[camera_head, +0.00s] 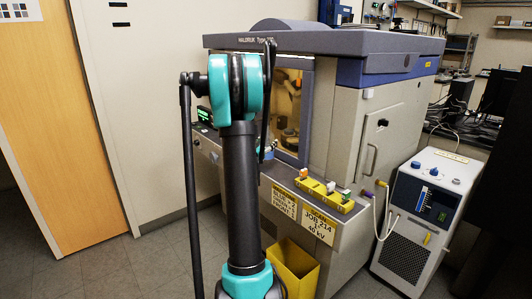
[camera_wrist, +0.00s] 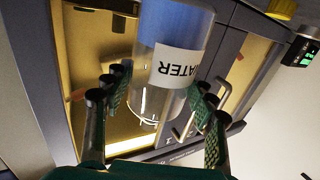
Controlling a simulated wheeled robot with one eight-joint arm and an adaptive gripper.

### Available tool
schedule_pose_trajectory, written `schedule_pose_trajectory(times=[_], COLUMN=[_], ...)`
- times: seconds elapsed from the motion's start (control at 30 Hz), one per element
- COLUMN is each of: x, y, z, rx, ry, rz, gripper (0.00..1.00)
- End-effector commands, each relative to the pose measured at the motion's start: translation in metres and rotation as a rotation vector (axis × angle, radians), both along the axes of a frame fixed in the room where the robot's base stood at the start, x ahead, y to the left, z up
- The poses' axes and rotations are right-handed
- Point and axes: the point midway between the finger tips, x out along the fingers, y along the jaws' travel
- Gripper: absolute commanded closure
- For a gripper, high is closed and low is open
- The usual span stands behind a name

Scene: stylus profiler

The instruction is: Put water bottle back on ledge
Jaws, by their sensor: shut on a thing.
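The clear water bottle (camera_wrist: 180,25), with a white label reading "WATER", sits between the fingers of my gripper (camera_wrist: 162,98) in the wrist view. The fingers are shut on it, one on each side. The bottle appears in front of the machine's framed window. In the head view, my arm stands in front of the machine and hides the gripper and most or all of the bottle. The machine's grey front ledge (camera_head: 276,178) runs below the window; its left part is partly behind my arm.
A yellow rack (camera_head: 325,196) with several small items stands on the ledge's right part, above yellow-labelled signs. An open yellow bin (camera_head: 292,268) is below the ledge. A white wheeled unit (camera_head: 422,215) with hoses stands at right. Floor at left is clear.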

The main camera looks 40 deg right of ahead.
Motion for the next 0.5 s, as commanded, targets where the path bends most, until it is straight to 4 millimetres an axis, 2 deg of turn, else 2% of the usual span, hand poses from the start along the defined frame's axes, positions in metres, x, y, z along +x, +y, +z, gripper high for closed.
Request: schedule_pose_trajectory(times=[0.17,0.4,0.5], x=[0.0,0.0,0.0], y=[0.0,0.0,0.0], z=[-0.011,-0.038,-0.043], rx=[0.0,0.0,0.0], ry=[0.0,0.0,0.0], rz=[0.0,0.0,0.0], gripper=[1.0,1.0,1.0])
